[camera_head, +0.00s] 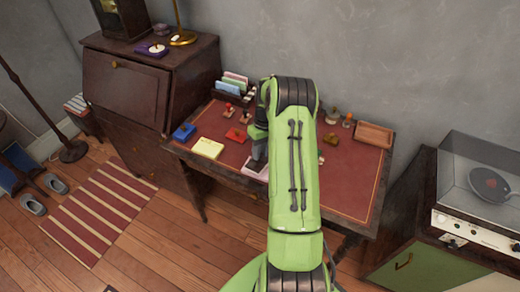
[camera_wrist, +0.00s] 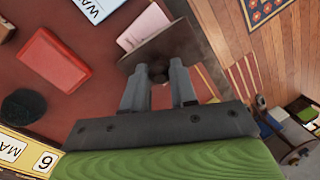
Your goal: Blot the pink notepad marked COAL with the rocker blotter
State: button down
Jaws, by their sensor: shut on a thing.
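My gripper (camera_wrist: 160,75) is shut on the knob of the rocker blotter (camera_wrist: 165,45), a dark brown piece with a curved plate, in the wrist view. The pink notepad (camera_wrist: 143,24) lies just beyond the blotter there, and the blotter covers part of it. In the head view the pink notepad (camera_head: 254,167) is near the desk's front edge, partly behind my arm. My gripper (camera_head: 259,150) is low over that notepad, mostly hidden by my arm. I cannot read the notepad's marking, nor tell whether the blotter touches it.
On the red-topped desk (camera_head: 345,190), a yellow notepad (camera_head: 208,148) and a blue object (camera_head: 184,132) lie left of the pink notepad. A wooden tray (camera_head: 374,135) stands at the back right. The wrist view shows a red block (camera_wrist: 52,60) and a dark round object (camera_wrist: 22,103).

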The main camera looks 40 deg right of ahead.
jog(key=shift+a+b, duration=0.1)
jog(key=shift+b, duration=0.25)
jog(key=shift+s+a+f+t+h+b, duration=0.15)
jog(key=shift+a+h+b, duration=0.3)
jog(key=shift+h+b, duration=0.4)
jog(key=shift+s+a+f+t+h+b, duration=0.15)
jog(key=shift+a+h+b, duration=0.35)
jog(key=shift+b, duration=0.65)
jog(key=shift+s+a+r+t+h+b, duration=0.15)
jog(key=shift+a+h+b, duration=0.1)
jog(key=shift+h+b, duration=0.5)
jog(key=shift+s+a+r+t+h+b, duration=0.15)
jog(key=shift+a+h+b, duration=0.15)
jog(key=shift+b, duration=0.7)
jog(key=shift+w+d+y+p, duration=0.2)
jog(key=shift+d+y+p, duration=0.1)
jog(key=shift+p, duration=0.4)
jog(key=shift+w+d+y+p, duration=0.15)
jog(key=shift+d+y+p, duration=0.55)
jog(key=shift+p, duration=1.1)
jog(key=shift+w+d+g+y+p, duration=0.15)
jog(key=shift+d+g+y+p, duration=0.15)
jog(key=shift+y+p, duration=0.65)
jog(key=shift+w+d+g+y+p, duration=0.1)
jog(key=shift+d+g+y+p, duration=0.3)
jog(key=shift+p, duration=0.9)
